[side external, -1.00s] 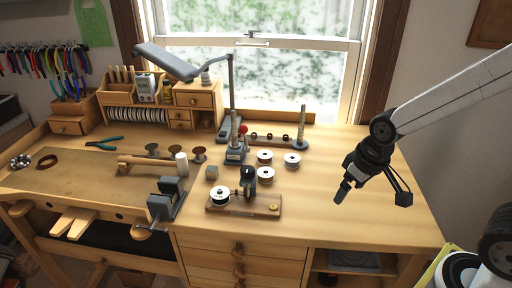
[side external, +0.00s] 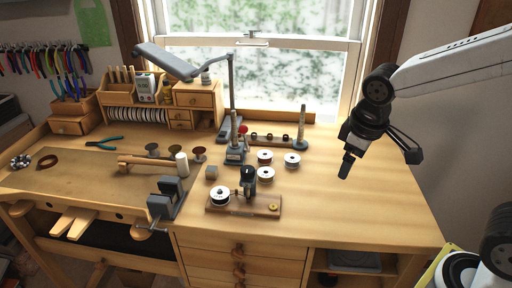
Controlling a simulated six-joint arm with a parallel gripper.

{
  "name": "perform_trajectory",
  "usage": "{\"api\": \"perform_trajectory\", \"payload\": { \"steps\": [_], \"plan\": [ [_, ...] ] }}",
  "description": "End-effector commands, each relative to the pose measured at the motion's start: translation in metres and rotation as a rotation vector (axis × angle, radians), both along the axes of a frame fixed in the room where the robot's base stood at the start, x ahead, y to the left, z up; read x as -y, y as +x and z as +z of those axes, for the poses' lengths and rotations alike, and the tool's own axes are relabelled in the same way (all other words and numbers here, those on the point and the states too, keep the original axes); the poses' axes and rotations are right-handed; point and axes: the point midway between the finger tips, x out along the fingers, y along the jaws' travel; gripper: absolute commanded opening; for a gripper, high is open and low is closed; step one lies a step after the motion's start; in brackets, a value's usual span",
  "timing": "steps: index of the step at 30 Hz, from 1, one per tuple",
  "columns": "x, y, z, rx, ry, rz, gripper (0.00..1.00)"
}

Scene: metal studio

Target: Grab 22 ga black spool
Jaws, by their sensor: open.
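Several small spools with white faces stand on the bench right of centre. One spool with a dark winding (side external: 220,195) sits at the left end of a small wooden winder board. Three more stand loose behind it: a back-left spool (side external: 264,157) and a front spool (side external: 266,174), both with brownish windings, and a right spool (side external: 292,160) with a greyish winding. Their gauge labels are too small to read. My gripper (side external: 380,161) is open and empty, above the right part of the bench, well right of all the spools.
The winder board (side external: 243,206) carries an upright dark post (side external: 248,181). A lamp (side external: 168,61) stands behind the spools. A grey vise (side external: 167,199) and a wooden rod (side external: 145,163) are to the left. The bench's right side is clear.

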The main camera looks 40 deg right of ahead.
Motion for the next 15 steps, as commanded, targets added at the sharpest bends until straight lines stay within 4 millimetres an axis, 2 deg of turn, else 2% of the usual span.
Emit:
{"api": "perform_trajectory", "payload": {
  "steps": [8,15],
  "plan": [
    [-0.009,0.021,-0.003,-0.063,-0.188,0.308,1.0],
    [-0.033,0.06,-0.005,-0.147,-0.489,0.761,1.0]
  ]
}}
